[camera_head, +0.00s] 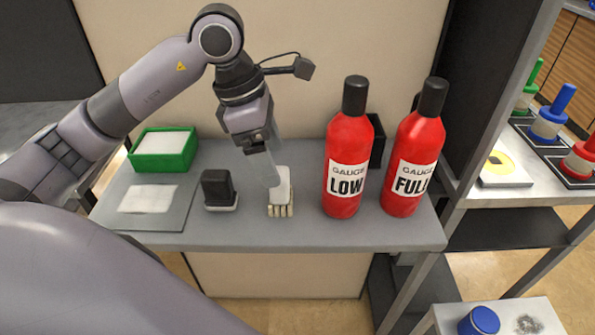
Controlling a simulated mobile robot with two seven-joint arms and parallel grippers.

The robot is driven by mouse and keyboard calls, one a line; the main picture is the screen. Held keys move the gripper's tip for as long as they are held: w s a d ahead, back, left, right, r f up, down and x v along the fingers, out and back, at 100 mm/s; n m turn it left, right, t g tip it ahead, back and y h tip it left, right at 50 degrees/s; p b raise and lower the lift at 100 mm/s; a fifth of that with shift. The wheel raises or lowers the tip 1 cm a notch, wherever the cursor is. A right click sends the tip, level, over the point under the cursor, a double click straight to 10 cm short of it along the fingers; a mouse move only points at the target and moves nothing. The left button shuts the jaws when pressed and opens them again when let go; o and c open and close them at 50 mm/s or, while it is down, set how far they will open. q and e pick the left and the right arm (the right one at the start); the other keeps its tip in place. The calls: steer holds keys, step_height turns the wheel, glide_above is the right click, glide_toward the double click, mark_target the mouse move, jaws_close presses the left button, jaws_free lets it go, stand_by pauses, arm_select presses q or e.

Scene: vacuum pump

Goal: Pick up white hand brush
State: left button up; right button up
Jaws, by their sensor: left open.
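The white hand brush (281,199) stands on the grey shelf (300,233), with pale bristle blocks at its foot. My left gripper (270,170) reaches down from above to the brush's upper part, and its fingers look pale and see-through. The fingers are open at the brush's top; I cannot tell whether they touch it. The far side of the brush and part of its top are hidden by the gripper. My right gripper does not show.
A black-handled block (218,188) stands left of the brush. Two red bottles, LOW (344,150) and FULL (414,150), stand close on the right. A green tray (163,165) and a grey mat with a white sheet (148,199) are at the left. The shelf front is clear.

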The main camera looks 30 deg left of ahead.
mark_target(283, 194)
arm_select(q)
steer(key=shift+w+f, duration=0.1)
steer(key=shift+w, duration=0.1)
steer(key=shift+x, duration=1)
steer(key=p+x, duration=0.1)
steer(key=x, duration=0.4)
steer(key=shift+s+a, duration=0.1)
steer(key=shift+s, duration=0.05)
steer(key=c, duration=1.1)
